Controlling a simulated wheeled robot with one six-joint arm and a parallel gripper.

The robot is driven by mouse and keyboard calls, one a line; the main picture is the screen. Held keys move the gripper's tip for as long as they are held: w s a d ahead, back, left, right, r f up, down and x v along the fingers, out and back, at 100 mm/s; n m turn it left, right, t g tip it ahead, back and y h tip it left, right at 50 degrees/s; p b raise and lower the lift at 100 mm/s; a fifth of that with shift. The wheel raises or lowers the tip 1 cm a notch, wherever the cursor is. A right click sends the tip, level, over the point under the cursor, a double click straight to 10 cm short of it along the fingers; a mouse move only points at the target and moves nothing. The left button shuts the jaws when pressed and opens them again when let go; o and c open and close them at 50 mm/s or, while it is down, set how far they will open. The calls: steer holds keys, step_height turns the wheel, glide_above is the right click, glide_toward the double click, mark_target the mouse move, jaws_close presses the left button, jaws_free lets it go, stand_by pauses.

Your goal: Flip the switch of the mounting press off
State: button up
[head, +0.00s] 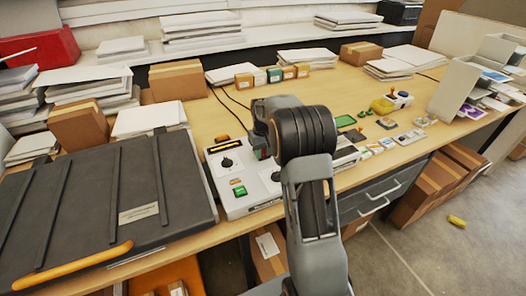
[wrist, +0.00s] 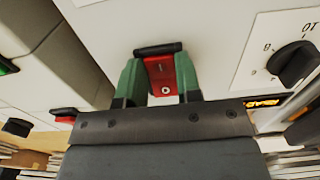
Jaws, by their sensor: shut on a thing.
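A light grey control box (head: 247,206) stands on the bench beside a dark flat press (head: 85,205) with an orange handle (head: 75,268). The box carries a black knob (head: 226,162) and a lit green switch (head: 238,190). The knob also shows in the wrist view (wrist: 292,65). My gripper (head: 262,152) is over the box's far right part, and its tips are hidden in the head view. In the wrist view my gripper (wrist: 158,78) has its green fingers on either side of a red switch part (wrist: 161,76) with a white circle. It is shut on this part.
An orange display (wrist: 262,102) lies close to the knob. Another red part (wrist: 65,112) is left of my gripper in the wrist view. Stacked papers (head: 150,118) and a cardboard box (head: 178,80) stand behind the press. Small items (head: 410,137) lie to the right.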

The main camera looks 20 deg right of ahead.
steer(key=r+g+p, duration=0.1)
steer(key=p, duration=0.2)
steer(key=shift+w, duration=0.15)
steer(key=shift+w+g+p, duration=0.15)
steer(key=shift+g+p, duration=0.45)
steer(key=shift+p, duration=0.2)
steer(key=shift+w+f+g+p, duration=0.1)
steer(key=shift+f+g+p, duration=0.15)
steer(key=shift+g+p, duration=0.55)
steer(key=o, duration=0.9)
steer(key=v, duration=1.3)
steer(key=shift+w+a+r+b, duration=0.1)
steer(key=shift+w+r+b, duration=0.05)
steer(key=shift+r+b, duration=0.2)
